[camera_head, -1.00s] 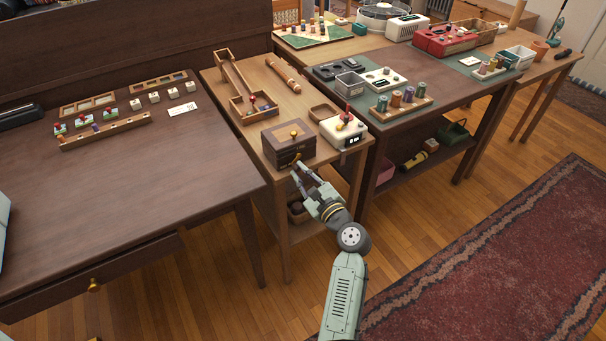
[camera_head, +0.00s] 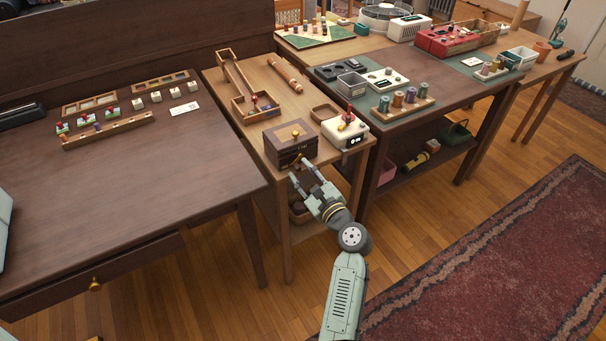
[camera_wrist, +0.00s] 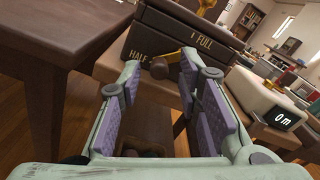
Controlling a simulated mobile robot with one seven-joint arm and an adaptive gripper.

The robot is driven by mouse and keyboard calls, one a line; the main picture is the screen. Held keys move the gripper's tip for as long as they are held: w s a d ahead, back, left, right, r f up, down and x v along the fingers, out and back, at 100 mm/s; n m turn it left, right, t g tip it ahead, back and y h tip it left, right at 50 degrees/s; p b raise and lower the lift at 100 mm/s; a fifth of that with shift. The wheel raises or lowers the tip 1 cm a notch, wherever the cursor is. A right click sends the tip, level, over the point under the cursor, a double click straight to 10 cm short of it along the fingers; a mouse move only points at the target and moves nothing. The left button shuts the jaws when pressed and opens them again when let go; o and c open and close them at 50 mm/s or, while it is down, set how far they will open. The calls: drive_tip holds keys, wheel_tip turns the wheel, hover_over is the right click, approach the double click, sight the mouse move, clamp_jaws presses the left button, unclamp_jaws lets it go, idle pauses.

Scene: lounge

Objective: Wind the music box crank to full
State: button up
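The music box (camera_head: 283,150) is a dark brown wooden box with a brass knob on its lid, near the front edge of the small table. In the wrist view its front (camera_wrist: 165,42) shows the gold words "FULL" and "HALF". The crank (camera_wrist: 160,69) has a brass arm and a dark round knob, standing out from the box front. My gripper (camera_head: 302,171) is in front of the box. In the wrist view, its purple-padded fingers (camera_wrist: 160,78) are open, with the knob showing between and beyond the tips, apart from both pads. How far the crank is wound is unclear.
A white device (camera_head: 344,131) with a red-topped lever and a display stands right of the box. A small wooden tray (camera_head: 324,112) lies behind it. The dark desk (camera_head: 160,190) is at left. An open shelf is below the box. Floor in front is clear.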

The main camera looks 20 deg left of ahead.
drive_tip(key=shift+d, duration=0.1)
drive_tip(key=v, duration=1.2)
idle(0.4)
